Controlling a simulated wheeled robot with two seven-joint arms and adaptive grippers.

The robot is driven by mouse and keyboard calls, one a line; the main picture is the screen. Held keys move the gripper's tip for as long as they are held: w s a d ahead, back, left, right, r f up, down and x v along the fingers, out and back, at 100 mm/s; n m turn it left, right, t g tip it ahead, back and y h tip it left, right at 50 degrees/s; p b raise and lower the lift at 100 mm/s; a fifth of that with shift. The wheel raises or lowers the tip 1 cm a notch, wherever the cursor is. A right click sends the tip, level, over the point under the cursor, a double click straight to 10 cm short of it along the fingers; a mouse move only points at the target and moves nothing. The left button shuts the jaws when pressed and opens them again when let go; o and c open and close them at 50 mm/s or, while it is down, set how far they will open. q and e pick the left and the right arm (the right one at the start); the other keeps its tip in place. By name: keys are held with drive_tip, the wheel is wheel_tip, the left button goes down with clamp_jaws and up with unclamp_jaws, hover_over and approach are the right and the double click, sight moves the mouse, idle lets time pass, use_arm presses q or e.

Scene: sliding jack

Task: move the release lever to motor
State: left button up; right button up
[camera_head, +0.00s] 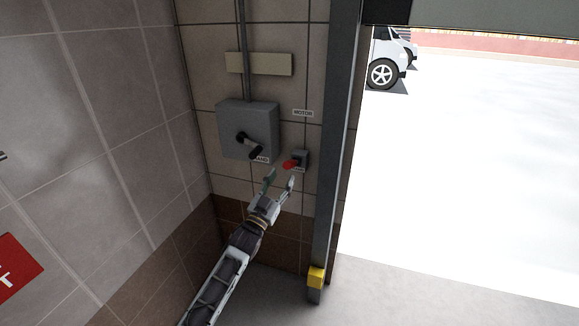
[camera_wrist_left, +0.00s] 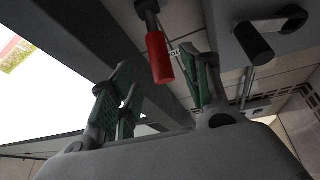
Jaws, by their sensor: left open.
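The release lever (camera_head: 290,164) has a red grip and sticks out from a small dark grey housing (camera_head: 302,157) on the tiled wall. A white MOTOR label (camera_head: 303,113) is above it, and the lever points down and out, away from that label. A small label below the housing is too small to read. My left gripper (camera_head: 280,178) is open just below the lever, fingers pointing up at it. In the left wrist view the red grip (camera_wrist_left: 158,57) shows between the two green-padded fingers; I cannot tell whether they touch it. My right gripper is not in view.
A grey box (camera_head: 247,125) with a black crank handle (camera_head: 255,152) is on the wall left of the lever. A steel door post (camera_head: 337,150) with a yellow block (camera_head: 316,277) at its foot stands to the right. Beyond is a bright open doorway with a white vehicle (camera_head: 384,65).

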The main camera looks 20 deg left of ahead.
sight(290, 165)
use_arm(q)
drive_tip(key=shift+b+x, duration=0.4)
drive_tip(key=shift+x, duration=3.05)
drive_tip(key=shift+c, duration=0.2)
clamp_jaws()
